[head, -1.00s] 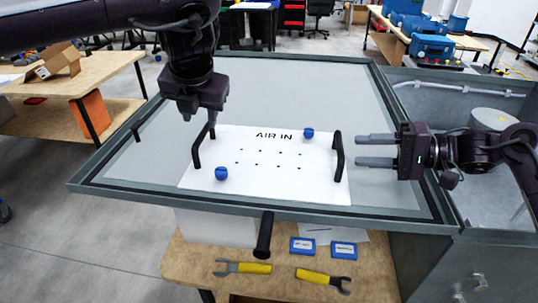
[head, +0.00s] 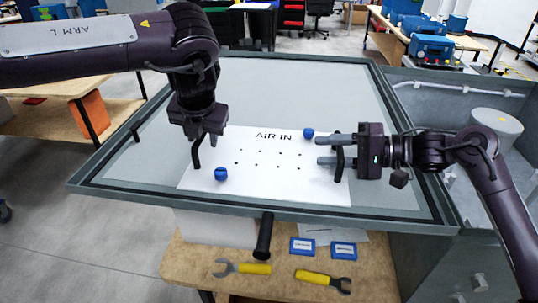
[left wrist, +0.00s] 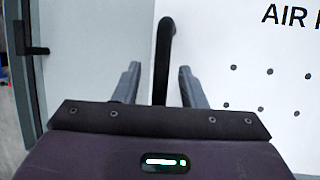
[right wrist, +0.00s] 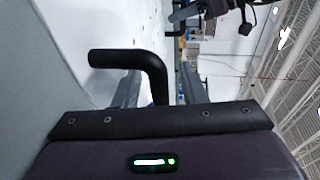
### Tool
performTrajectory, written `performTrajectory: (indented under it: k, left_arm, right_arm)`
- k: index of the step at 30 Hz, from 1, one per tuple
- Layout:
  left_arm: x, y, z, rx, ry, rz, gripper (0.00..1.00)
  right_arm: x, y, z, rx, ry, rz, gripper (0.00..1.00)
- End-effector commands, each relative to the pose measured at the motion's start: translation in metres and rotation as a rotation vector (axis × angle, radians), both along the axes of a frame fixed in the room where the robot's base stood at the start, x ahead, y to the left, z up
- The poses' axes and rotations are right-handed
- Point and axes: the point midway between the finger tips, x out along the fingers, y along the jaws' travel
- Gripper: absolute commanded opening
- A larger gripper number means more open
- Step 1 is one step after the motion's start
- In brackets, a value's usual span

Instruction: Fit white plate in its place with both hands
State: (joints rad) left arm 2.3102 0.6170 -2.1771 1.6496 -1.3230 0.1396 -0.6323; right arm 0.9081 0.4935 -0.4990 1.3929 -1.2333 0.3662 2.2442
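The white plate (head: 262,185), marked AIR IN with several small holes, lies on the grey panel of the framed door. It has a black handle at each end and two blue knobs (head: 221,174). My left gripper (head: 205,145) is open at the left handle (head: 196,155); in the left wrist view this handle (left wrist: 163,60) stands between the spread fingers. My right gripper (head: 322,150) is open, its fingers either side of the right handle (head: 339,165). In the right wrist view that handle (right wrist: 150,68) lies between the fingers, with gaps visible.
The grey frame (head: 300,212) surrounds the panel, with a black handle (head: 264,237) at its front. Below, a wooden bench (head: 225,287) bears two yellow-handled wrenches (head: 325,279) and two blue boxes (head: 302,246). An open grey cabinet (head: 470,115) stands right.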

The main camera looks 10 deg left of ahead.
Motion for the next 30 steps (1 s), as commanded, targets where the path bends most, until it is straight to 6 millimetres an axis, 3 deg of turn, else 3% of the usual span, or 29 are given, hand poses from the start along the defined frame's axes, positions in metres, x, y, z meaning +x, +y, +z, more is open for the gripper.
performTrajectory:
  k: [1,8,30]
  left_arm:
    - [0.0,0.0,0.0001,0.0,0.0,0.0,0.31]
    - [-0.0001,-0.0001,0.0003,0.0,0.0,0.0,0.01]
    - [0.0,0.0005,0.0006,0.001,0.0,0.001,0.0]
  right_arm:
    - [0.0,-0.0002,0.0,0.0,0.0,0.0,0.31]
    - [0.0,-0.0004,0.0,0.0,0.0,0.0,0.01]
    - [0.0001,-0.0007,-0.0004,-0.001,0.001,0.0,0.0]
